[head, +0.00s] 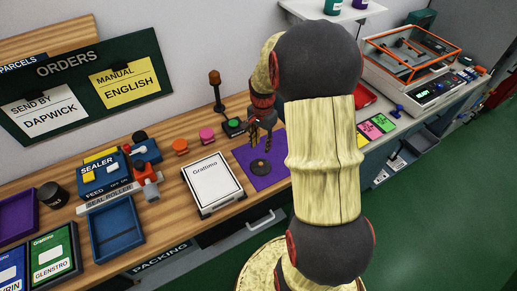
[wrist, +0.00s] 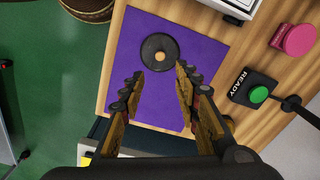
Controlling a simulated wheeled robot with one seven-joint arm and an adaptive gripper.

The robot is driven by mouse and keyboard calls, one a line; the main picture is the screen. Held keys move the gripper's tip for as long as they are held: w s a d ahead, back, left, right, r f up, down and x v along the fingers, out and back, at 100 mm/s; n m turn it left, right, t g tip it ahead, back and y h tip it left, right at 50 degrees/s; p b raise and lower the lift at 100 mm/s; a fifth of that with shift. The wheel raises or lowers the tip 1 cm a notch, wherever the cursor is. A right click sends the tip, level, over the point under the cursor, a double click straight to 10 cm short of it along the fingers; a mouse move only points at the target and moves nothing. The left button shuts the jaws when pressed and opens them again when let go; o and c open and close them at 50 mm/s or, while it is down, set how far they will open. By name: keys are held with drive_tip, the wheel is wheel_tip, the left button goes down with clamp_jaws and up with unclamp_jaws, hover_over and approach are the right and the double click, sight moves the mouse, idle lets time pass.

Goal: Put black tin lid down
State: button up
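The black tin lid (head: 257,171) is a round dark disc with a small light-brown knob. It lies flat on the purple mat (head: 277,181) on the wooden bench. In the wrist view the lid (wrist: 149,57) is whole and unobstructed near the top of the mat (wrist: 204,52), just beyond my fingertips. My gripper (wrist: 160,78) is open, its two fingers apart with nothing between them. In the head view my gripper (head: 261,148) points down above the mat, close over the lid and apart from it.
A green READY button (head: 233,126), pink (head: 207,135) and orange (head: 180,147) knobs and a lamp post (head: 216,92) stand behind. The sealer (head: 104,175) and blue tray (head: 118,230) are farther left.

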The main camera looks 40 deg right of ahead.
drive_tip(key=s+a+r+n+t, duration=0.25)
drive_tip(key=a+r+n, duration=0.25)
drive_tip(key=a+r, duration=0.5)
drive_tip(key=s+a+r+n+t, duration=0.1)
drive_tip(key=s+a+r+n, duration=0.3)
drive_tip(key=a+r, duration=0.6)
drive_tip(key=s+a+r+n+t, duration=0.2)
drive_tip(key=s+a+r+n, duration=0.1)
drive_tip(key=s+a+n, duration=0.4)
drive_tip(key=shift+s, duration=0.35)
drive_tip(key=shift+c, duration=0.2)
